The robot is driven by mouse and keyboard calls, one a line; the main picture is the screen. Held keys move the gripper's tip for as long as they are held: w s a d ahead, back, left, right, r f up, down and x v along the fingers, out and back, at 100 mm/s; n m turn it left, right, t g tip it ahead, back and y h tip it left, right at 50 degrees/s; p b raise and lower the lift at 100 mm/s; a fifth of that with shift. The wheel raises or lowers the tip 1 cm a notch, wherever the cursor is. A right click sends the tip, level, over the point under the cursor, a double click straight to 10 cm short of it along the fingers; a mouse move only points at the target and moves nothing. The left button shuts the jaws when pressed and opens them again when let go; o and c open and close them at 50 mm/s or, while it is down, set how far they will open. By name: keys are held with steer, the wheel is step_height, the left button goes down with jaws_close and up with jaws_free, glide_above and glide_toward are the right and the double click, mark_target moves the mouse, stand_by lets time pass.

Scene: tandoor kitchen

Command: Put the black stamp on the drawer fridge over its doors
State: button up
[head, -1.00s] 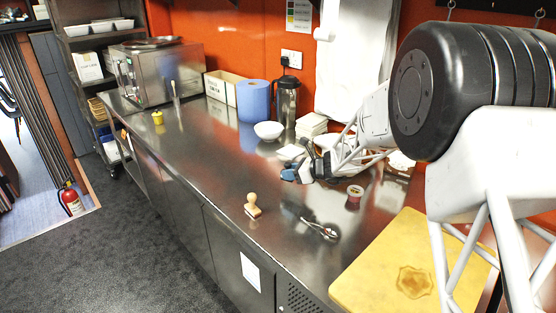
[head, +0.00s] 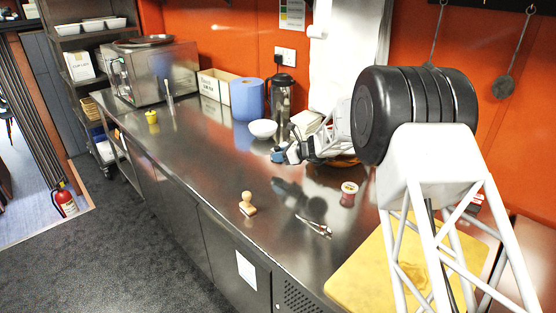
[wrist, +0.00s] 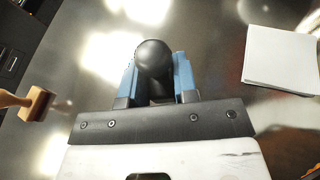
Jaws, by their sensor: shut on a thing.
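My gripper (head: 283,152) is above the steel top of the drawer fridge (head: 200,155), in front of the white bowl. In the wrist view its blue-padded fingers (wrist: 157,78) are shut on the black stamp (wrist: 153,58), whose round dark knob shows between them. The stamp's lower part is hidden, and in the head view I cannot make the stamp out from the gripper. The fridge's grey doors (head: 180,217) run along its front side, with a white paper on one.
A wooden stamp (head: 247,204) stands near the front edge. A metal tool (head: 314,227), a small red cup (head: 348,193) and a yellow board (head: 370,265) are to the right. The white bowl (head: 262,129), blue roll (head: 247,99) and flask (head: 280,98) stand behind. The front-left top is mostly clear.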

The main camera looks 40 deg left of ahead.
mark_target(278, 166)
steer(key=shift+w+a+f, duration=0.1)
steer(key=shift+w+a, duration=0.4)
steer(key=shift+a, duration=0.15)
steer(key=shift+w+a+f, duration=0.1)
steer(key=shift+w+a, duration=0.35)
steer(key=shift+a, duration=0.2)
steer(key=shift+f, duration=1.7)
steer(key=shift+f, duration=0.1)
steer(key=o, duration=0.9)
steer(key=shift+o, duration=0.2)
steer(key=v, duration=1.2)
steer(key=shift+w, duration=0.1)
